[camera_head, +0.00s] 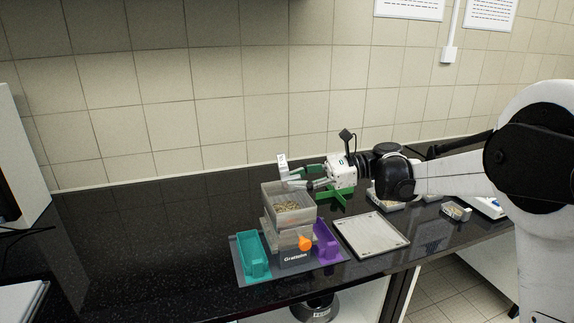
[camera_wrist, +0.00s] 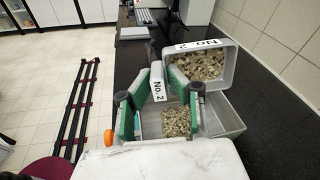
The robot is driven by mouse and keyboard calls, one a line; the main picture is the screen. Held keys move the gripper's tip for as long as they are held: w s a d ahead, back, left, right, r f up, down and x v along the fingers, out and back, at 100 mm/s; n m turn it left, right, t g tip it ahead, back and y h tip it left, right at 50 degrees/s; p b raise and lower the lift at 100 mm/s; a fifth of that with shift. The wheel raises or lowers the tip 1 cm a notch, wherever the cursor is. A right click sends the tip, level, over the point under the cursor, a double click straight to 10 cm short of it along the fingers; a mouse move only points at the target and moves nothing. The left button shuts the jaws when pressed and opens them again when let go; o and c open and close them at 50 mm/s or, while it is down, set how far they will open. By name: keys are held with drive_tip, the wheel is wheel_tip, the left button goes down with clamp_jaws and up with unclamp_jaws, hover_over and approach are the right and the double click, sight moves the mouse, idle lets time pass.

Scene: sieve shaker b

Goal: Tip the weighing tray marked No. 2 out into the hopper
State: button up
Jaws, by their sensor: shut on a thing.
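The weighing tray marked No. 2 (camera_wrist: 203,66) is light grey and holds tan granules. Its white handle tab, also marked No. 2 (camera_wrist: 157,88), is between the green-padded fingers of my gripper (camera_wrist: 160,98), which is shut on it. In the head view the tray (camera_head: 283,162) is a small pale shape just above the hopper's back edge, and my gripper (camera_head: 308,178) reaches it from the right. The tray looks tilted; the exact angle is unclear. The grey open hopper (camera_head: 267,199) is below, with granules on its floor; it also shows in the wrist view (camera_wrist: 225,118).
The hopper's machine has an orange knob (camera_head: 305,243), with a teal bin (camera_head: 252,258) on its left and a purple bin (camera_head: 326,243) on its right. A green stand (camera_head: 335,196), a flat white tray (camera_head: 371,235) and small trays of granules (camera_head: 456,211) lie rightward. The counter's left is clear.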

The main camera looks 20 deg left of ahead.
sight(295, 175)
drive_tip(key=r+h+p, duration=0.1)
drive_tip(key=h+p, duration=0.1)
drive_tip(key=t+h+p, duration=0.1)
drive_tip(key=h, duration=0.1)
drive_tip(key=shift+r+t+p, duration=0.3)
drive_tip(key=shift+r+p, duration=0.05)
drive_tip(key=shift+p, duration=0.05)
drive_tip(key=h+p, duration=0.1)
drive_tip(key=t+h+p, duration=0.1)
drive_tip(key=h+p, duration=0.1)
drive_tip(key=shift+s+r, duration=0.1)
drive_tip(key=shift+r, duration=0.25)
drive_tip(key=h+p, duration=0.1)
drive_tip(key=t+h, duration=0.1)
drive_tip(key=h, duration=0.1)
drive_tip(key=shift+a+r+t+p, duration=0.1)
drive_tip(key=shift+r+t+p, duration=0.2)
drive_tip(key=shift+p, duration=0.05)
drive_tip(key=h, duration=0.1)
drive_tip(key=t+h+p, duration=0.1)
drive_tip(key=h, duration=0.1)
drive_tip(key=shift+r+t+h, duration=0.3)
drive_tip(key=shift+r, duration=0.05)
drive_tip(key=shift+h, duration=0.6)
drive_tip(key=shift+f, duration=0.1)
